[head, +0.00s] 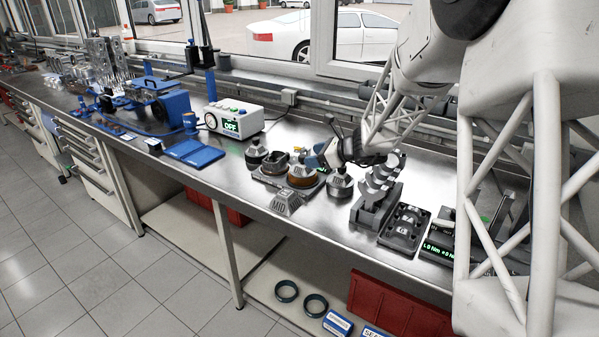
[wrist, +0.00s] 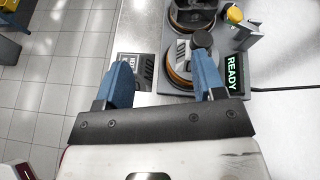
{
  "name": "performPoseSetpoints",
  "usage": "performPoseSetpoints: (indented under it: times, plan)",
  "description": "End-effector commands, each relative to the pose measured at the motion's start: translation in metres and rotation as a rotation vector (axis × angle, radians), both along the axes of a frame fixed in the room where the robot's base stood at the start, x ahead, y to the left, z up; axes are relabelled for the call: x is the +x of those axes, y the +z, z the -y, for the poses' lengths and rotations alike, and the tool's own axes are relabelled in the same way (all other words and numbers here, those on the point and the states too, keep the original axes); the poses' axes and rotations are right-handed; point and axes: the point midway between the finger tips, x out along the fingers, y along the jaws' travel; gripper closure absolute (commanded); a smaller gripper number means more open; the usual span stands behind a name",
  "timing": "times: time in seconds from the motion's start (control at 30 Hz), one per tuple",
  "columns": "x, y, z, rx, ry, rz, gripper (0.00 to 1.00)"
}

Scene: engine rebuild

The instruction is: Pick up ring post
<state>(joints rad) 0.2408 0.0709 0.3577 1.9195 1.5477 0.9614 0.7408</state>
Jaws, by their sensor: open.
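No part is clearly marked as the ring post; the likeliest are several grey, cone-shaped posts with dark knobs on the bench. In the head view one stands at the left (head: 256,153), one in the middle (head: 303,174) and one at the right (head: 340,184). A grey block marked MID (head: 286,203) is at the bench's front. In the wrist view a knobbed grey post (wrist: 202,42) rises beside a brown ring, near the right finger. My gripper (wrist: 163,62) is open, its blue fingers apart with nothing held. It also shows above the posts in the head view (head: 319,158).
A dark fixture plate (wrist: 181,94) carries the ringed parts and a green READY display (wrist: 233,74). A white OFF box (head: 235,120) stands behind left. A dark stand (head: 376,205) and black tray (head: 405,229) are at right. Bare bench lies left of the MID block.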

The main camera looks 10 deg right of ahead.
Motion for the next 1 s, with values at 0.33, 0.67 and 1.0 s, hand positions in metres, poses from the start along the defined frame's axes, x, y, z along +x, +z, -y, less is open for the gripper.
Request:
performPoseSetpoints:
  times: [0.33,0.67,1.0]
  plan:
    - [0.044,-0.025,0.03,0.152,-0.151,-0.054,0.37]
    - [0.045,-0.026,0.031,0.157,-0.156,-0.057,0.37]
    - [0.058,-0.034,0.017,0.158,-0.155,-0.058,0.37]
